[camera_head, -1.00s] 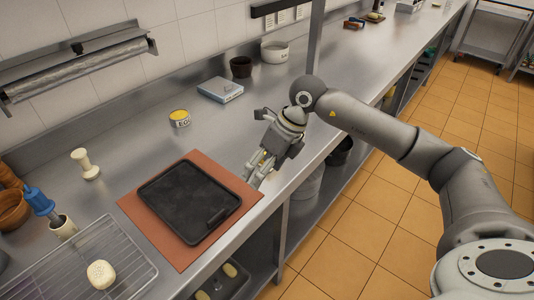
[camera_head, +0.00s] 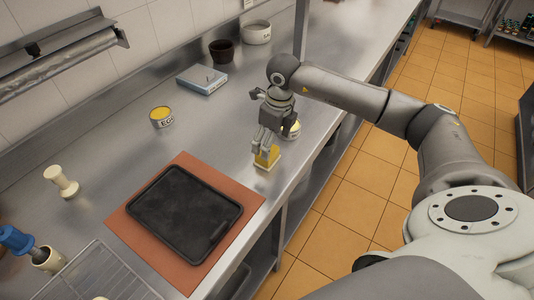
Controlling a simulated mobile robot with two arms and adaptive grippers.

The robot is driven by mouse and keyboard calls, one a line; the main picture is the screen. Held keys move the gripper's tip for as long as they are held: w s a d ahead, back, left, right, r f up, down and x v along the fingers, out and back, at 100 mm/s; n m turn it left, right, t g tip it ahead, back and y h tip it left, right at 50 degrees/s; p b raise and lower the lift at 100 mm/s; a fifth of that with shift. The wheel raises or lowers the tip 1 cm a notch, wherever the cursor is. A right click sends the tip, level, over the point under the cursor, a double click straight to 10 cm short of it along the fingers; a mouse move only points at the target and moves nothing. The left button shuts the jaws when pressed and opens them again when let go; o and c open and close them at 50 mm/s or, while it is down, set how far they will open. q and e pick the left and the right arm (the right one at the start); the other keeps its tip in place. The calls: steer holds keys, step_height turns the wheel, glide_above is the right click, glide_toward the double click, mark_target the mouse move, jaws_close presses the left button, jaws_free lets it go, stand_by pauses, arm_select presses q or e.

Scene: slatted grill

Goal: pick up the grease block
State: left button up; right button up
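A yellow block (camera_head: 267,158) with a pale base, which looks like the grease block, stands on the steel counter right of the brown mat. My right gripper (camera_head: 266,147) points down directly over it, with its fingertips at the block's top. The fingers hide part of the block, and I cannot tell whether they are closed on it. My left gripper is not in view.
A pale can (camera_head: 292,129) stands close behind the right gripper. A black tray (camera_head: 185,212) lies on the brown mat (camera_head: 131,233). A yellow-topped can (camera_head: 161,117), a blue-white box (camera_head: 201,79) and a wire rack (camera_head: 95,275) are also on the counter.

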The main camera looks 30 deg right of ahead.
steer(key=f, duration=0.1)
steer(key=f+p, duration=0.1)
steer(key=a+f+p, duration=0.1)
steer(key=f, duration=0.1)
steer(key=shift+w+f, duration=0.1)
steer(key=shift+w, duration=0.25)
steer(key=shift+f, duration=0.4)
steer(key=shift+w, duration=0.1)
steer(key=shift+c, duration=2.7)
steer(key=c, duration=0.6)
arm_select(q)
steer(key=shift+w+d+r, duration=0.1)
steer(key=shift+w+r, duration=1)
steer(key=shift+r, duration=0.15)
arm_select(e)
steer(key=shift+o, duration=0.2)
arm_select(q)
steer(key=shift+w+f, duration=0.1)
